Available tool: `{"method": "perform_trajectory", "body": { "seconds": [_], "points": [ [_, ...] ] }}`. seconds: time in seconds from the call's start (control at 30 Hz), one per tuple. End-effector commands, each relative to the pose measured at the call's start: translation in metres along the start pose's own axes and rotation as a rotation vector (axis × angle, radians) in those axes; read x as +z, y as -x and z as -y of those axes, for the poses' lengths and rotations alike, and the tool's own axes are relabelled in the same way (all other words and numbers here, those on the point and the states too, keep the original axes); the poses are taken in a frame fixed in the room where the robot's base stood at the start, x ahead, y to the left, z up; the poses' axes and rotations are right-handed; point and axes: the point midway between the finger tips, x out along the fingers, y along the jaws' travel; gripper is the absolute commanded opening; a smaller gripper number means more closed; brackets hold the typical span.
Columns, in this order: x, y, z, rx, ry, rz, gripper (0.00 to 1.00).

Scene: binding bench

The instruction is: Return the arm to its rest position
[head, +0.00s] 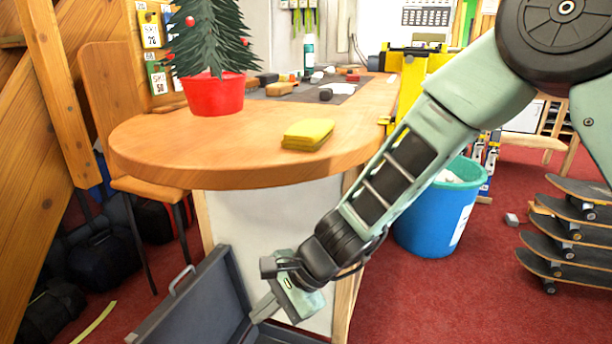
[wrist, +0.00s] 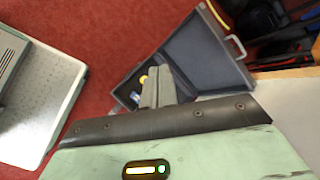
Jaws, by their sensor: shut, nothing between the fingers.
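My gripper (head: 264,308) is at the lower middle of the head view, low in front of the bench's white side panel. Its fingers point down and left, over the open grey case on the floor. In the wrist view my gripper (wrist: 158,76) shows its two fingers together with nothing held between them. The open grey case (wrist: 205,50) lies beyond the fingertips, with a small yellow item (wrist: 143,79) inside it. My arm reaches down from the upper right of the head view.
The wooden bench (head: 240,175) carries a yellow cloth stack (head: 308,133) and a small tree in a red pot (head: 214,95). A blue bin (head: 435,222) stands behind my arm. Stacked skateboards (head: 575,235) are at right.

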Motion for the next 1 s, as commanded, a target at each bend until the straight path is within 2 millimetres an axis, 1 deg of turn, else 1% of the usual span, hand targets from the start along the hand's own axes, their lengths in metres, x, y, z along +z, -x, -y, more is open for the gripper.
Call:
{"method": "perform_trajectory", "body": {
  "seconds": [0.03,0.1,0.17,0.2,0.27,0.3,0.4,0.5,0.7,0.77,0.8,1.0],
  "points": [
    [0.018,0.02,-0.009,0.029,0.13,0.003,0.0],
    [0.038,0.044,-0.027,0.086,0.31,0.008,0.0],
    [0.052,0.064,-0.046,0.141,0.461,0.009,0.0],
    [0.059,0.078,-0.059,0.18,0.559,0.006,0.0],
    [0.067,0.098,-0.08,0.244,0.702,-0.001,0.0],
    [0.07,0.11,-0.094,0.288,0.791,-0.007,0.0],
    [0.073,0.138,-0.125,0.392,0.978,-0.027,0.0],
    [0.071,0.16,-0.15,0.487,1.124,-0.049,0.0],
    [0.06,0.2,-0.19,0.663,1.349,-0.099,0.0],
    [0.056,0.211,-0.2,0.715,1.408,-0.117,0.0],
    [0.062,0.222,-0.195,0.722,1.413,-0.116,0.0],
    [0.082,0.251,-0.177,0.716,1.406,-0.113,0.0]
  ]
}}
